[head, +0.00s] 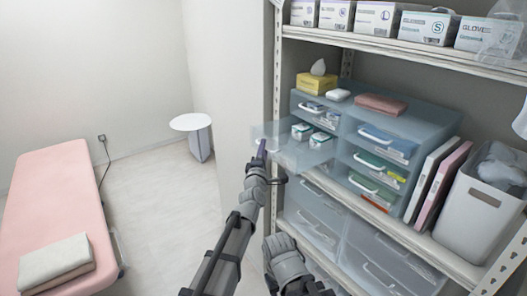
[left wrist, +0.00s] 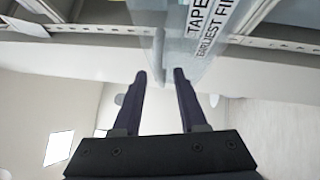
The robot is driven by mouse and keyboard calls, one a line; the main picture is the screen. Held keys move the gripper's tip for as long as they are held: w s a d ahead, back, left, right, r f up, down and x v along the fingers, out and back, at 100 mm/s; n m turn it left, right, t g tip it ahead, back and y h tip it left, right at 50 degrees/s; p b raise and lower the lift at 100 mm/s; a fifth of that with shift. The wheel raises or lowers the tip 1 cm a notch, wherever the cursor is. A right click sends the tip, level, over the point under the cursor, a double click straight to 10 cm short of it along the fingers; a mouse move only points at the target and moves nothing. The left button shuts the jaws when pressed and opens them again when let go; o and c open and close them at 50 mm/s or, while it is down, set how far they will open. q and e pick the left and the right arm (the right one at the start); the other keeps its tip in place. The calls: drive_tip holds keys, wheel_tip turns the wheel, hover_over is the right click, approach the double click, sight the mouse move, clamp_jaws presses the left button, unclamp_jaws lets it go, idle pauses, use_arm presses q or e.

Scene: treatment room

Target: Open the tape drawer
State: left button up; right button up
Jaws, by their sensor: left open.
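The tape drawer (head: 311,154) is a clear bluish drawer in the left column of the cabinet. It stands pulled out from the cabinet front, with small boxes (head: 301,131) inside. My left gripper (head: 262,148) is at the drawer's front end. In the left wrist view its two dark fingers (left wrist: 160,75) are apart with nothing between them. The drawer's handle (left wrist: 158,52) shows just beyond the fingertips, beside the label (left wrist: 205,22) reading "TAPE". My right gripper's fingers are not visible; only a grey arm part shows low in the head view.
The cabinet (head: 432,118) stands on a metal shelf (head: 420,243) with other handled drawers. Binders (head: 428,180) and a white bin (head: 478,214) are to its right. A pink bed (head: 55,190) and round white table (head: 190,122) are left, with clear floor between.

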use_arm(q)
drive_tip(key=s+a+f+b, duration=0.1)
drive_tip(key=s, duration=0.6)
drive_tip(key=shift+s, duration=0.35)
drive_tip(key=shift+a+f, duration=0.1)
drive_tip(key=s+a+f+m+g+h, duration=0.1)
drive_tip(key=s+a+f+m+g, duration=0.1)
drive_tip(key=s+f+m+g, duration=0.45)
drive_tip(key=s+a+f+m+g, duration=0.2)
drive_tip(key=f+m+g, duration=0.3)
drive_tip(key=f, duration=0.5)
drive_tip(key=s+a+f+m+g+y, duration=0.2)
drive_tip(key=s+a+f+m+g, duration=0.15)
drive_tip(key=s+a, duration=0.35)
drive_tip(key=s+a+f+m+g+y, duration=0.25)
drive_tip(key=s+a+f, duration=0.25)
drive_tip(key=s, duration=0.4)
drive_tip(key=s+d+m+g, duration=0.2)
drive_tip(key=s+d+m, duration=0.2)
drive_tip(key=d, duration=0.6)
drive_tip(key=shift+s+d, duration=0.35)
drive_tip(key=shift+s, duration=0.85)
